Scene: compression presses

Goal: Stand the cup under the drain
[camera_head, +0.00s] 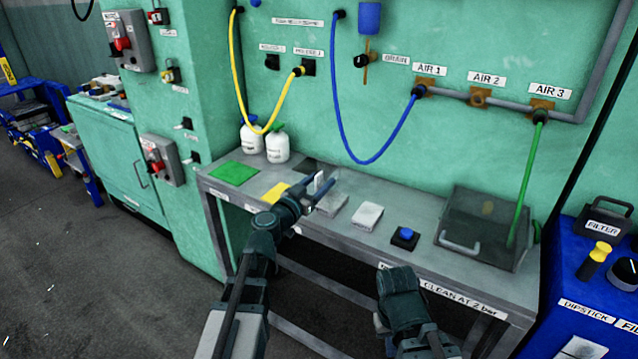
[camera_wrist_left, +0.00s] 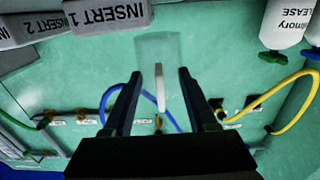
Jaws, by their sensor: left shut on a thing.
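My left gripper (camera_head: 318,192) is shut on a clear, see-through cup with a white upright strip, above the bench. The cup (camera_wrist_left: 158,46) shows faintly between the fingertips of my left gripper (camera_wrist_left: 160,74) in the left wrist view. Its outline is hard to make out in the head view. The drain (camera_head: 365,74) is a thin brass pipe with a black valve, under a blue cylinder (camera_head: 369,18) on the green wall. The cup is below and left of it, clearly apart. The fingers of my right arm do not show.
The steel bench (camera_head: 335,225) carries a green mat (camera_head: 233,173), white bottles (camera_head: 277,145), grey insert blocks (camera_head: 367,215), a blue button (camera_head: 406,235) and a clear-lidded box (camera_head: 485,228). A blue hose (camera_head: 375,160) hangs beside the drain.

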